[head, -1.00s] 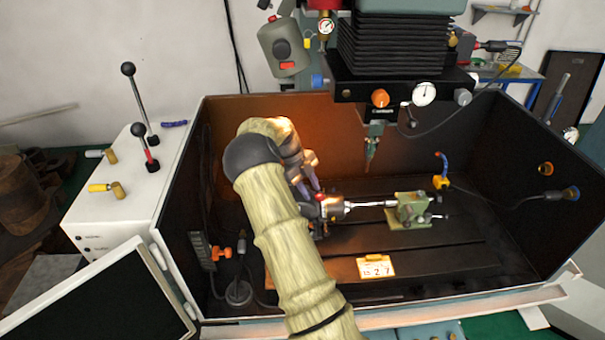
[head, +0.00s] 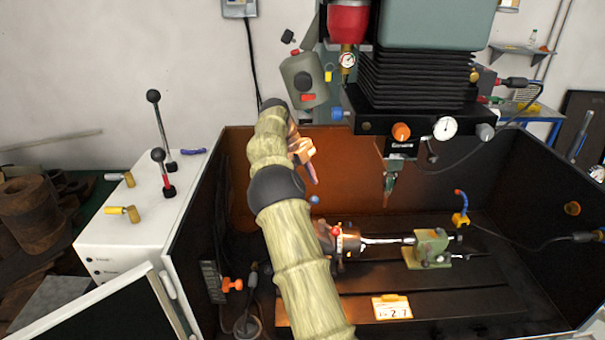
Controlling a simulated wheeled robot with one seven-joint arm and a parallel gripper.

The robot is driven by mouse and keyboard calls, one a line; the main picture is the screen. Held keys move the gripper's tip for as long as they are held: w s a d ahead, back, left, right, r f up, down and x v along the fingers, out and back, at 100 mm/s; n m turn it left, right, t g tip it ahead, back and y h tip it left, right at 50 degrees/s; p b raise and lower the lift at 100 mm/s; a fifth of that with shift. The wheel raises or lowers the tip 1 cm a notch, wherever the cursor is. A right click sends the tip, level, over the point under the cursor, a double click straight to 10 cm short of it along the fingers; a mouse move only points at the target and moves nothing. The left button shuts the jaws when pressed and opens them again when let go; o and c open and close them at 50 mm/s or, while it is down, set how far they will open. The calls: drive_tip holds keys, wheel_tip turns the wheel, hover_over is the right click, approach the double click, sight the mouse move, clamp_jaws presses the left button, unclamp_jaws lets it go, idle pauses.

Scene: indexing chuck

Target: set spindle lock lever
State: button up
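The indexing chuck (head: 348,243) sits on the dark slotted bed inside the machine enclosure. A red ball knob (head: 335,231) and a blue ball knob (head: 313,199) show at its left side, close to my arm. I cannot tell which knob or handle belongs to the spindle lock lever. My gripper (head: 312,176) is above and left of the chuck, apart from it, with a pinkish fingertip pointing down. My arm hides part of the gripper and the chuck's left side. Whether the fingers are open or shut does not show.
A bar runs from the chuck to a green tailstock (head: 430,248). The spindle head with a gauge (head: 446,128) and a tool tip (head: 388,183) hangs above. A grey canister (head: 304,80) is near my wrist. A white cabinet (head: 140,225) with black-knobbed levers stands left.

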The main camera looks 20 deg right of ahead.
drive_tip(key=shift+v, duration=1.1)
drive_tip(key=shift+w+r+p, duration=0.1)
drive_tip(key=shift+r+p, duration=0.05)
drive_tip(key=shift+p, duration=0.15)
clamp_jaws()
drive_tip(key=s+a+f+n+t+y, duration=0.1)
drive_tip(key=s+a+f+n+t, duration=0.1)
drive_tip(key=s+a+n, duration=0.4)
drive_tip(key=s+a+f+n+t+y, duration=0.1)
drive_tip(key=s+a+n, duration=0.5)
drive_tip(key=s+n, duration=0.8)
drive_tip(key=s+a+f+n+t+y, duration=0.1)
drive_tip(key=s+a+f+n+t, duration=0.2)
drive_tip(key=s+n, duration=0.7)
drive_tip(key=a+f+n, duration=0.2)
drive_tip(key=a, duration=0.1)
drive_tip(key=shift+n, duration=0.4)
